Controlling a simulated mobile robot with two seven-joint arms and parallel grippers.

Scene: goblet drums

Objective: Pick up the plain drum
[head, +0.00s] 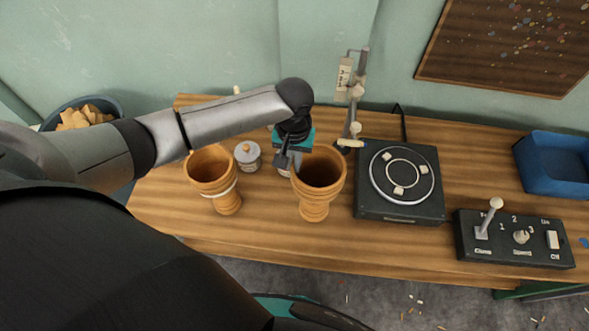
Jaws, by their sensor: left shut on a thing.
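The plain drum (315,205) is a wooden goblet shape with no band, upright near the middle of the table, its open mouth up. My left gripper (293,163) reaches down from above and is shut on the left side of its rim. I cannot tell whether its foot touches the table. A second wooden goblet drum (214,188), with a white band around it, stands to the left, apart from the gripper. My right gripper is not in view.
A dark turntable box (399,208) stands close to the right of the plain drum, with an upright metal stand (355,105) behind. A lidded grey tin (247,157) is between the drums. A control box (513,240) and blue tray (553,165) are farther right on the wooden table (270,227).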

